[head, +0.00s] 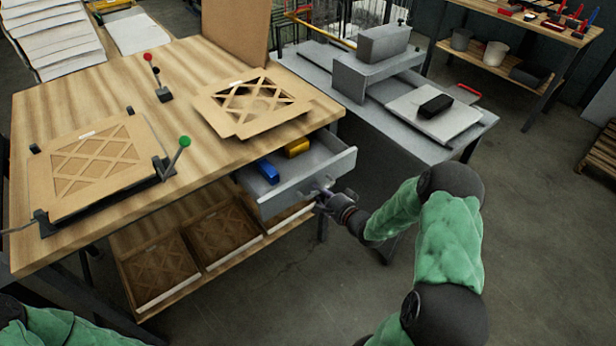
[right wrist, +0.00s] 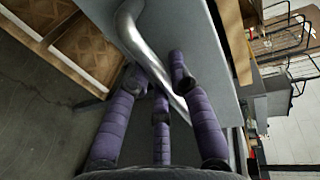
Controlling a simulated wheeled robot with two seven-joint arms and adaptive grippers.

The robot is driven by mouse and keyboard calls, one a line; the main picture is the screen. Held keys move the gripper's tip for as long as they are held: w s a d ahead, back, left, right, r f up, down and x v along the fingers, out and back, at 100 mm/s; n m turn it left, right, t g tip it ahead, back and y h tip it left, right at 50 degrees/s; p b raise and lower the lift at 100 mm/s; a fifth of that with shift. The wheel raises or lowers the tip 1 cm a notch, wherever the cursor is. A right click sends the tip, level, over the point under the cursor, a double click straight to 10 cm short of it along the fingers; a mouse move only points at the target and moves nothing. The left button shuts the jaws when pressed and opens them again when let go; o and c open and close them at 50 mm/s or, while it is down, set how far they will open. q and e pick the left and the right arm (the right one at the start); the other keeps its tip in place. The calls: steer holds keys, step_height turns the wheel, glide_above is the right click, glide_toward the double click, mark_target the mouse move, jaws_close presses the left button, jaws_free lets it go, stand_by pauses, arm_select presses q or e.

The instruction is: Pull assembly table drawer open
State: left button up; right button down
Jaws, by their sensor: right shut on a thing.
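The grey drawer (head: 307,184) under the right end of the wooden assembly table (head: 88,92) is pulled partly open. A blue item (head: 268,172) and a yellow item (head: 297,148) lie inside it. My right gripper (head: 328,197) is at the drawer front, shut on the drawer handle. In the right wrist view the curved metal handle (right wrist: 131,32) runs between the purple-padded fingers of my right gripper (right wrist: 163,92), against the grey drawer front (right wrist: 190,28). My left gripper is not in view; only part of my left arm shows at the bottom left.
Flat boxed filters (head: 90,168) and (head: 254,98) a second filter frame lie on the tabletop. A lower shelf holds several filter boxes (head: 222,232). A grey bench (head: 470,125) with a machine (head: 362,72) stands right of the table.

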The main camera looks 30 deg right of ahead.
steer(key=shift+f+p+v, duration=0.2)
steer(key=shift+v, duration=0.65)
steer(key=shift+f+p+v, duration=0.15)
steer(key=shift+p+v, duration=0.1)
steer(key=shift+v, duration=0.65)
steer(key=shift+f+p+v, duration=0.2)
steer(key=shift+v, duration=0.65)
steer(key=c, duration=1.1)
jaws_free()
steer(key=shift+s, duration=0.1)
steer(key=v, duration=1.1)
steer(key=shift+s, duration=0.45)
steer(key=shift+d, duration=0.15)
